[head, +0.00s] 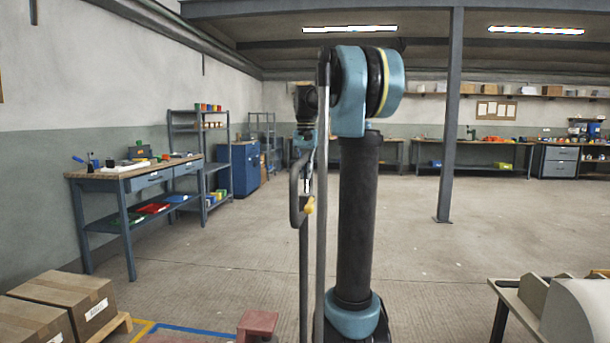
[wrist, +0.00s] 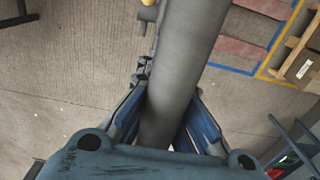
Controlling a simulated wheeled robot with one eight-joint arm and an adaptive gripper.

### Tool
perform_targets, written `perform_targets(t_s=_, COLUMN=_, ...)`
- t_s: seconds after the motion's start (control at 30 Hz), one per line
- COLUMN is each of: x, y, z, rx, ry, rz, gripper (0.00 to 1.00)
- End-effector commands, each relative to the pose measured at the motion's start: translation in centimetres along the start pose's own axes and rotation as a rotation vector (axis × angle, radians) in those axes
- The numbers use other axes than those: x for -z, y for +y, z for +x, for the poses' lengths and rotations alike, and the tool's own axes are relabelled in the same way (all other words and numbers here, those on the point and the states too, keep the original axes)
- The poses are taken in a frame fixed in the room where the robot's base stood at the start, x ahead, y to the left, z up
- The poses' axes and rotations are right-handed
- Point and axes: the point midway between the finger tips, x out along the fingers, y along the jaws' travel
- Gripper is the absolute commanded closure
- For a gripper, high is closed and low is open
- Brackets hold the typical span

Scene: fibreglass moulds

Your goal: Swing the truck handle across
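The truck handle (head: 294,190) is a bent grey tube on upright bars, with a yellow knob (head: 309,205) low on its right side. My gripper (head: 308,158) points down at the handle's upper part. In the wrist view a thick grey tube of the handle (wrist: 182,70) runs from the top edge down between the two blue fingers of my gripper (wrist: 170,100). The fingers lie close along both sides of the tube and look shut on it. The tube hides the inner faces of the fingertips. A bit of the yellow knob (wrist: 148,3) shows at the top edge.
Cardboard boxes (head: 70,296) on a pallet stand at the front left, beside blue and yellow floor lines. A workbench (head: 135,172) is at the left wall. A table edge with a pale mould (head: 580,308) is at the front right. A steel post (head: 452,120) stands behind; the middle floor is clear.

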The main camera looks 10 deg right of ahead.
Motion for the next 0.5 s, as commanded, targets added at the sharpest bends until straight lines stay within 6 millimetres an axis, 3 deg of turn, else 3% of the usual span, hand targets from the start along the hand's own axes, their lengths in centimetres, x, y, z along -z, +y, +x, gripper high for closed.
perform_targets(t_s=0.23, x=-0.1, y=0.1, z=0.0, rx=0.001, ry=0.000, rz=0.015, gripper=1.00)
perform_targets(t_s=0.5, x=-1.7, y=0.7, z=0.0, rx=0.001, ry=-0.002, rz=0.178, gripper=1.00)
